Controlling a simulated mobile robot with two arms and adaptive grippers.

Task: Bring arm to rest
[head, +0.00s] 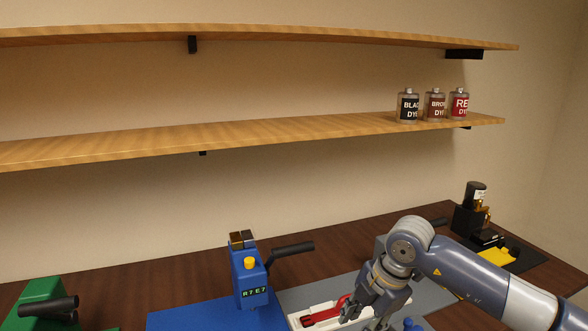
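My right arm comes in from the right, and its gripper (362,308) points down over the bench, in front of a white tray. The fingertips are small and partly cut off or hidden, so I cannot tell whether they are open or shut, or whether they hold anything. My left arm and gripper are not in view.
The white tray (301,321) holds a red-handled tool (322,315). A blue machine (249,275) with a black lever stands left of it, a green one (40,298) farther left. A black machine (466,219) stands back right. Dye bottles (434,106) stand on the lower shelf (240,133).

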